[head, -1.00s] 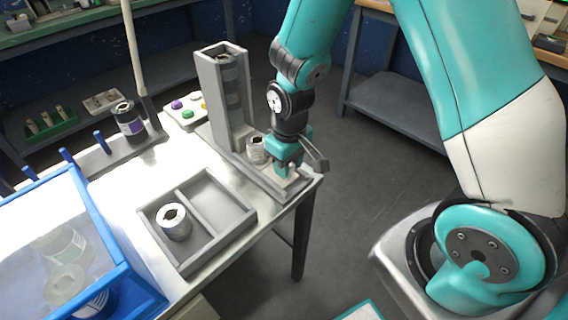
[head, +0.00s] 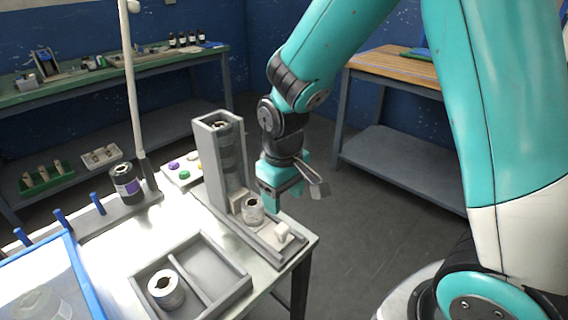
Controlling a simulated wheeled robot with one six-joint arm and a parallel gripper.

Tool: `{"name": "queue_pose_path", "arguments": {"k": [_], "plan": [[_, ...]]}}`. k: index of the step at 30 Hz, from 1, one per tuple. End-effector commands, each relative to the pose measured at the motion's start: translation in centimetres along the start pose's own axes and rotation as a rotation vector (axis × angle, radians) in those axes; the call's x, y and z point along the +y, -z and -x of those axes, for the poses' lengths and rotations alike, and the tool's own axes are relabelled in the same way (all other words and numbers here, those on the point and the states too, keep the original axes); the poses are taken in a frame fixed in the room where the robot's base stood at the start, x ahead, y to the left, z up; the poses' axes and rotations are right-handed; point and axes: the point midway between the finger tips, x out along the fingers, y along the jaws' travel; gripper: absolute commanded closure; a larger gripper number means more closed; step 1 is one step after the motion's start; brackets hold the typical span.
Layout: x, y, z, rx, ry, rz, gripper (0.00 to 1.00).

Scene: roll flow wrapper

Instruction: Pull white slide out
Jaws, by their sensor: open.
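The white slide (head: 265,232) lies in the grey channel at the foot of the grey dispenser tower (head: 222,160). Its small white handle (head: 283,232) stands up near the channel's outer end, by the table's right corner. A light roll (head: 252,211) stands on the slide between the tower and the handle. My teal gripper (head: 270,205) is open, above and behind the roll and handle in the picture, and seems apart from the handle. Its fingertips are partly hidden behind the roll. More rolls show stacked inside the tower.
A grey two-part tray (head: 222,258) with one roll (head: 166,289) stands in front. A dark roll (head: 126,184) sits by blue pegs at left. A button panel (head: 181,168) is behind the tower. A blue-framed bin (head: 82,272) is at lower left. Floor right of the table is clear.

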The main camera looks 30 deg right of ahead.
Motion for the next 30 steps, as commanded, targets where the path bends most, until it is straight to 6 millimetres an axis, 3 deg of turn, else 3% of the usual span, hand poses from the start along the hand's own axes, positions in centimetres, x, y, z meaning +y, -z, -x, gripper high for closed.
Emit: {"name": "queue_pose_path", "arguments": {"k": [3, 10, 30], "plan": [[0.1, 0.1, 3.2, 0.005, -0.001, -0.001, 0.4], [0.1, 0.0, 6.6, 0.001, -0.001, -0.001, 0.4], [-0.1, -0.2, 7.6, 0.0, 0.002, 0.001, 0.4]]}}
